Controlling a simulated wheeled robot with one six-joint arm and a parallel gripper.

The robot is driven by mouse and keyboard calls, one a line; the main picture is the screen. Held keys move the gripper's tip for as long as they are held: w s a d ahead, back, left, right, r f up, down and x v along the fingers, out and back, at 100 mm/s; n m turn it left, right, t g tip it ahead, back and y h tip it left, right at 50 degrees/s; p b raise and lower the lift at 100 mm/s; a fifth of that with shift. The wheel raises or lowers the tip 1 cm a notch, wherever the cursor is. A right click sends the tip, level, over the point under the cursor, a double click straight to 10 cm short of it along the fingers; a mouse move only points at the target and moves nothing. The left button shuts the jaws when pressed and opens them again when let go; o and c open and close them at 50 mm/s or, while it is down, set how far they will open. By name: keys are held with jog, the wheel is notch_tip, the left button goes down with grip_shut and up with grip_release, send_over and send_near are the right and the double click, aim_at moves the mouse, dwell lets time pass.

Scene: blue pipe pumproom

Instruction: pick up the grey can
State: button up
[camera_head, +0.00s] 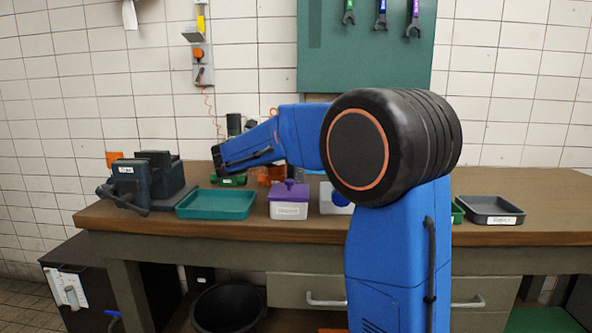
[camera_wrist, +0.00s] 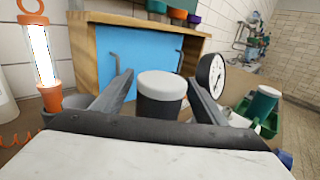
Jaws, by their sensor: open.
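In the wrist view, a grey can (camera_wrist: 161,103) with a dark body and a pale grey top stands upright ahead of me. My gripper (camera_wrist: 158,79) is open, with one finger on each side of the can. The can shows between the fingers, and I cannot tell whether either finger touches it. Its lower part is hidden behind my gripper's body. In the head view my blue arm reaches over the bench to the left, and the gripper's fingers cannot be made out there.
An orange lamp (camera_wrist: 40,55) stands left of the can. A round gauge (camera_wrist: 211,75) and a green container (camera_wrist: 262,104) are close on the right. A blue-backed wooden cabinet (camera_wrist: 138,62) is behind. On the bench are a teal tray (camera_head: 216,204), purple-lidded box (camera_head: 289,200) and vise (camera_head: 148,181).

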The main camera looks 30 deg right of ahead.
jog(key=shift+w+d, duration=0.15)
jog(key=shift+d, duration=0.6)
grip_shut()
